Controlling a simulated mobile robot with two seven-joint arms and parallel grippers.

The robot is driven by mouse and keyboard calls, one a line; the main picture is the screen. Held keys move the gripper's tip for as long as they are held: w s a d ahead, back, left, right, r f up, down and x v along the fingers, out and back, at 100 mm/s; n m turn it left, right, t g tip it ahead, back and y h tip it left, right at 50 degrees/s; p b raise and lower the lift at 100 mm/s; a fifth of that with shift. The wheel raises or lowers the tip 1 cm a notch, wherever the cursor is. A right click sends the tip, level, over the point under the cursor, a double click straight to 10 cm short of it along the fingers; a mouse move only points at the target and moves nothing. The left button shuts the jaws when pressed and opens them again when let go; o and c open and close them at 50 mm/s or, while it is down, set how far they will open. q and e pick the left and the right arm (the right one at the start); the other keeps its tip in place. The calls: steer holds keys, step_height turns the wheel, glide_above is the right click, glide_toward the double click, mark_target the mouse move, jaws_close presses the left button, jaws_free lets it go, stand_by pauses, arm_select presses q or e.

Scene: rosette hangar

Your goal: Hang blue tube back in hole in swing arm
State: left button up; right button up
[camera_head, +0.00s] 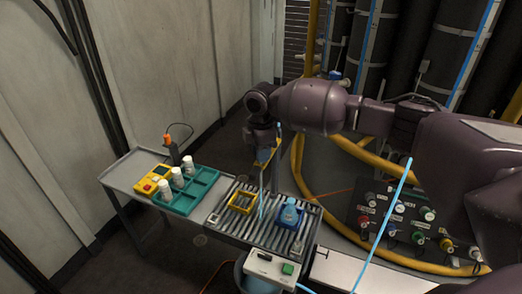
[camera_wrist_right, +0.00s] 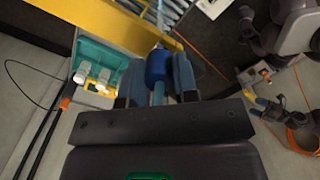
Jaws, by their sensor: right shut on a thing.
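My right gripper (camera_head: 266,152) is above the roller conveyor in the head view. In the right wrist view its fingers (camera_wrist_right: 158,72) are shut on a dark blue sleeve (camera_wrist_right: 157,64) of the blue tube, with a lighter blue length showing below it. In the head view the thin light blue tube (camera_head: 262,188) hangs below the gripper. A yellow bar, which looks like the swing arm (camera_wrist_right: 112,26), crosses just beyond the fingertips in the wrist view. I cannot tell whether the tube is in its hole, which is hidden. My left gripper is not in view.
The roller conveyor (camera_head: 254,234) holds a yellow frame (camera_head: 241,201) and a blue holder with a blue bottle (camera_head: 289,215). A teal tray (camera_head: 203,188) with white bottles stands left. A connector panel (camera_head: 400,225) and yellow hose lie right. Another light blue tube (camera_head: 385,225) crosses at right.

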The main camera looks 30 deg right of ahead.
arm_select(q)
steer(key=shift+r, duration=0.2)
arm_select(e)
steer(key=shift+f, duration=0.25)
steer(key=o, duration=1.5)
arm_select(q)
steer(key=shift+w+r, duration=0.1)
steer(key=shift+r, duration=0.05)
arm_select(e)
steer(key=shift+r, duration=0.15)
steer(key=shift+r+p, duration=1.95)
steer(key=shift+r, duration=0.9)
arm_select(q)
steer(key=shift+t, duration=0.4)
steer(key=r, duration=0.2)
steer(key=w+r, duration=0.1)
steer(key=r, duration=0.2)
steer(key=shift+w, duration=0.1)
